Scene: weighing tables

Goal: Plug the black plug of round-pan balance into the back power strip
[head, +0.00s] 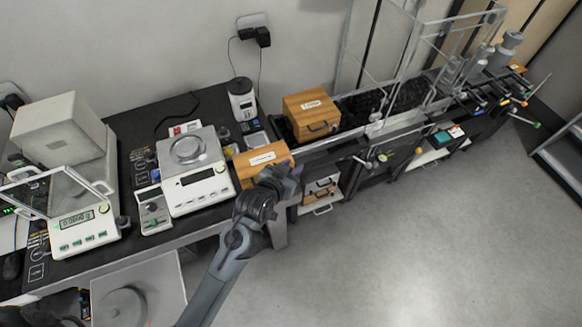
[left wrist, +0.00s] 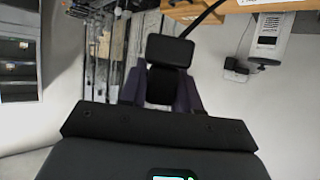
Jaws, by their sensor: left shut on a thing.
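The round-pan balance (head: 192,178), white with a small display, stands on the black table in the head view. My left gripper (head: 279,177) is in front of the wooden box at the table's front edge, to the right of the balance. In the left wrist view it (left wrist: 160,92) is shut on the black plug (left wrist: 170,50). A black cable (left wrist: 208,14) runs from the plug up and to the right. In the head view the plug is not clearly visible at the gripper. I cannot make out the back power strip for certain. My right gripper is not in view.
A wall socket (head: 251,20) with black adapters is on the back wall. A wooden box (head: 262,160) is close behind my left gripper, and another (head: 311,113) stands further back. A boxed balance (head: 75,222) is at left. The floor at right is clear.

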